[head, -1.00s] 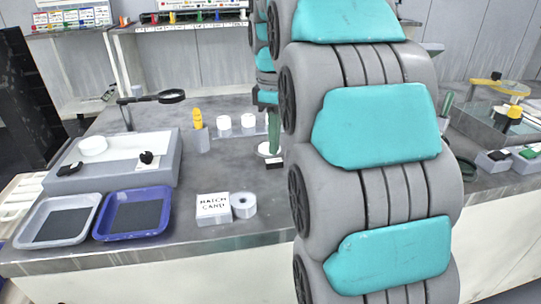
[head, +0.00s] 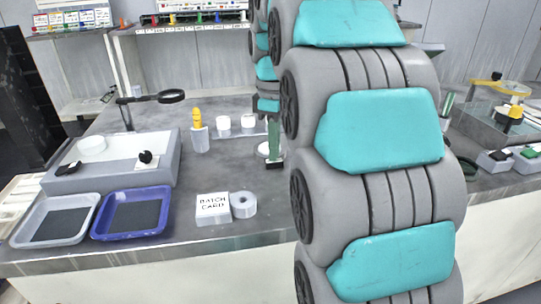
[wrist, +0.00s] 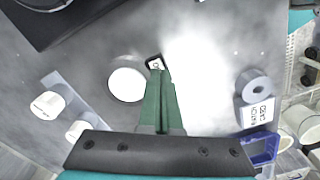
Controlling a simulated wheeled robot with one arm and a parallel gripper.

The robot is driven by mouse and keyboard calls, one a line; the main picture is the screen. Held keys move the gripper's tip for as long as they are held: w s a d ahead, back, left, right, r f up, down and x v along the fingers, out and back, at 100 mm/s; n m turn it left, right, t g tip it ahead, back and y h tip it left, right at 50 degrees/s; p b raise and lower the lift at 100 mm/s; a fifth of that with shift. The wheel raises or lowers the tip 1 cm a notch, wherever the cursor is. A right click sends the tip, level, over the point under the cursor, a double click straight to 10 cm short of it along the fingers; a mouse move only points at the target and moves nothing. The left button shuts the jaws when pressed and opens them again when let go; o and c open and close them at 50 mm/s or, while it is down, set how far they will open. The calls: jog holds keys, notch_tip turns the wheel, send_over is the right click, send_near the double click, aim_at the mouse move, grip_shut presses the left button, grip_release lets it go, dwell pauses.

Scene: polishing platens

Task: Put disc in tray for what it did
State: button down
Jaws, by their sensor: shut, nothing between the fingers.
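My gripper (wrist: 159,76) has green fingers that are shut and empty. Its tips point down at the bench beside a white disc (wrist: 127,84) and a small dark labelled block (wrist: 155,62). In the head view my gripper (head: 274,156) partly hides that disc (head: 263,150). A pale tray (head: 84,205) and a blue tray (head: 163,208) lie side by side in front of the box. Each has a dark pad inside and no disc on it.
A batch card block (head: 212,207) and a grey ring (head: 243,204) stand right of the blue tray. White cylinders (head: 223,123) and a yellow-topped holder (head: 198,128) stand behind. A magnifier (head: 170,97) overhangs the bench. My arm covers the bench's middle right.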

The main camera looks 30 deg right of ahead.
jog(key=shift+f, duration=0.2)
jog(key=shift+r, duration=0.1)
jog(key=shift+r+p, duration=1.55)
jog(key=shift+r, duration=1.4)
